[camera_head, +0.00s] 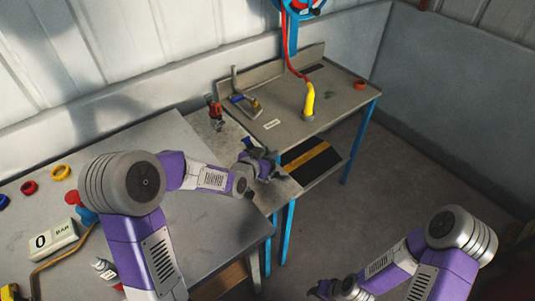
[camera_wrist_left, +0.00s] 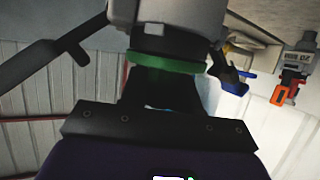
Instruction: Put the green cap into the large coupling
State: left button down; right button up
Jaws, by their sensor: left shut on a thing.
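My left gripper (camera_head: 264,166) is over the near end of the small grey bench, beside a blue handle (camera_head: 248,143). In the left wrist view its dark fingers (camera_wrist_left: 165,90) are shut on the green cap (camera_wrist_left: 165,62), which shows as a green band. A large grey body (camera_wrist_left: 175,25), which looks like the large coupling, is right against the cap in that view. Whether the cap is inside it or only in front of it, I cannot tell. In the head view the gripper hides the cap. My right gripper (camera_head: 322,290) is low at the bottom edge, far from the benches; its fingers are unclear.
The back bench carries a yellow nozzle (camera_head: 309,101) on a red hose, an orange ring (camera_head: 360,85) and a grey fixture (camera_head: 246,104). A red fitting (camera_head: 215,112) stands nearby. The left table's middle is clear.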

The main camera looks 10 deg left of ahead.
pick_arm(q)
jog(key=c, duration=0.8)
grip_release()
jog(key=shift+r, duration=0.1)
jog(key=shift+r+p, duration=0.15)
jog(key=shift+p, duration=0.25)
jog(key=p+v, duration=0.1)
jog(key=v, duration=1.1)
jog(key=shift+p, duration=0.35)
